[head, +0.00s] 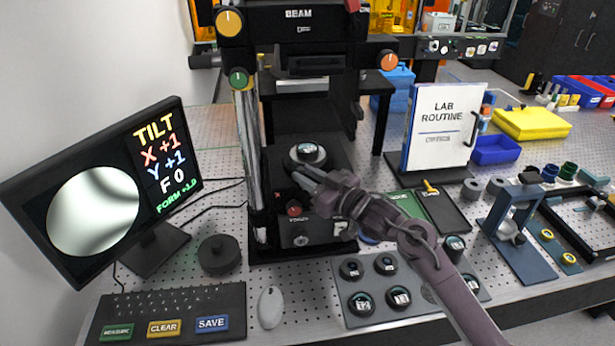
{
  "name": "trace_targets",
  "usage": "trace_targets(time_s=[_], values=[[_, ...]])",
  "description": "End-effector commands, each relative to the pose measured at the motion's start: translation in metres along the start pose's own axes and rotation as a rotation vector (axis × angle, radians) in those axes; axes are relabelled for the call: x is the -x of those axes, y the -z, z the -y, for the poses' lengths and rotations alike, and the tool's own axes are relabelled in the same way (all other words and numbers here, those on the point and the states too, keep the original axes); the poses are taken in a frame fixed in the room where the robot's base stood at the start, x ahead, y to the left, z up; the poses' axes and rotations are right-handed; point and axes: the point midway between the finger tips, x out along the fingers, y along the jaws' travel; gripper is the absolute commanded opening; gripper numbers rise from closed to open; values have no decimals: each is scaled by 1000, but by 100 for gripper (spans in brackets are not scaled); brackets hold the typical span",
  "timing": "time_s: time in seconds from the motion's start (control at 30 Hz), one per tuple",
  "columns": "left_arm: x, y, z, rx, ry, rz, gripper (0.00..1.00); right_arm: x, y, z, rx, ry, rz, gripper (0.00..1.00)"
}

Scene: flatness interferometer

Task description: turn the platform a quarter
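The platform (292,163) is a dark round stage inside the black interferometer, with a small disc-like part (307,150) on its middle. My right gripper (298,174) reaches in from the lower right, its two grey fingertips at the platform's near edge. The fingers look slightly apart with nothing between them. I cannot tell whether they touch the platform. A red knob (293,210) is just below the fingertips on the front of the base. The monitor (95,195) reads TILT X +1, Y +1, F 0. My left gripper is not in view.
A keyboard (170,303), a mouse (271,307) and a round black weight (219,255) lie at the left front. A tray of round parts (378,312) sits under my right forearm. A LAB ROUTINE board (441,127) and a blue stand (520,255) are at the right.

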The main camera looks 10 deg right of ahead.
Motion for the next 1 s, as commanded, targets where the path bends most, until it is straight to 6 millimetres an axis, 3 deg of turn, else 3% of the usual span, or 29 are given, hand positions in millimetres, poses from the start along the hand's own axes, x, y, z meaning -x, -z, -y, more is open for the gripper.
trace_targets(time_s=[0.27,0.7,1.0], values=[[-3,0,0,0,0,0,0,5,-2,0,0,0,1,23],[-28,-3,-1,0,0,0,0,70,-3,0,1,-1,0,23],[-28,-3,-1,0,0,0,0,78,0,0,0,0,0,23]])
